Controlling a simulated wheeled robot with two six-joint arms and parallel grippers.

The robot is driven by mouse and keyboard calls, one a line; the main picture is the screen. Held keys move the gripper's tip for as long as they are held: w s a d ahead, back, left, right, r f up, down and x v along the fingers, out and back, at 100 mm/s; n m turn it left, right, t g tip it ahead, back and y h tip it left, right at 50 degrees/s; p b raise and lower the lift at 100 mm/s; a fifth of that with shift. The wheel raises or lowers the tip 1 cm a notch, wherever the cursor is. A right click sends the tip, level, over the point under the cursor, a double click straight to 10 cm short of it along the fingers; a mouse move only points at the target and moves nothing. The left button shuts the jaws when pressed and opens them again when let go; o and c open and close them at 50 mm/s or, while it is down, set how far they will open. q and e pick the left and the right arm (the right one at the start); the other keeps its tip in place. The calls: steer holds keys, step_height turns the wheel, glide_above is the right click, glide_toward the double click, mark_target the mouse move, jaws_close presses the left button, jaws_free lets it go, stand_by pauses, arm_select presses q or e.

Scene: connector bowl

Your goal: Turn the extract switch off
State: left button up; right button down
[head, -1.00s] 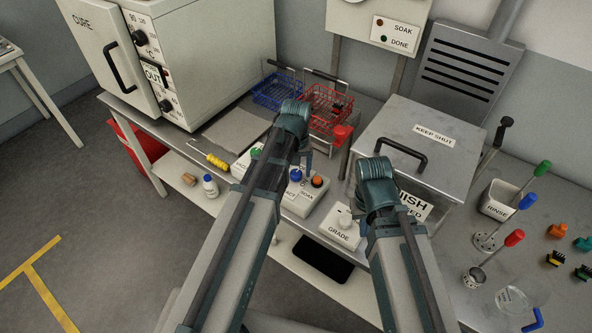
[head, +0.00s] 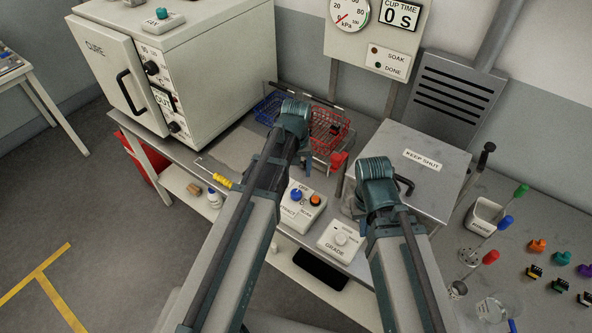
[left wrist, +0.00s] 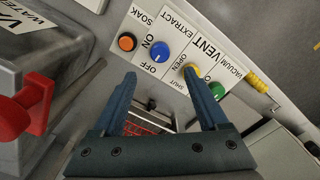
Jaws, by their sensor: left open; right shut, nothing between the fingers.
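The extract switch is a blue knob (head: 296,194) on the white control panel (head: 290,216) at the table's front edge. In the left wrist view the blue knob (left wrist: 160,52) sits between ON and OFF labels; I cannot tell which its pointer faces. My left gripper (left wrist: 161,100) is open and empty, its fingers reaching towards the panel. The blue knob shows beyond and between the fingertips, apart from them. In the head view the left gripper (head: 304,155) is mostly hidden behind its wrist. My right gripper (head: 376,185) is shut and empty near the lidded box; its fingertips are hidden.
A grade dial box (head: 341,240) stands to the right. Red (head: 328,126) and blue baskets lie behind. A lidded metal box (head: 410,175) is at right.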

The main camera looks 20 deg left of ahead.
arm_select(q)
step_height(320, 180, up, 4)
steer(key=shift+f+p, duration=0.25)
steer(key=shift+p, duration=0.9)
arm_select(e)
step_height(320, 180, up, 4)
steer(key=shift+f, duration=0.25)
arm_select(q)
steer(key=shift+s+d, duration=0.1)
arm_select(e)
steer(key=shift+f, duration=0.1)
arm_select(q)
steer(key=s+d+f+m+b, duration=0.2)
steer(key=s+d+m, duration=0.2)
steer(key=s, duration=0.3)
steer(key=s+d+f+m+y+b, duration=0.1)
steer(key=s+d+f+m+b, duration=0.1)
steer(key=s+d, duration=0.4)
steer(key=shift+s+f+m+b, duration=0.4)
steer(key=shift+s+m, duration=0.35)
steer(key=shift+m, duration=0.15)
arm_select(e)
step_height(320, 180, down, 5)
steer(key=shift+r, duration=0.15)
arm_select(q)
steer(key=shift+d, duration=0.1)
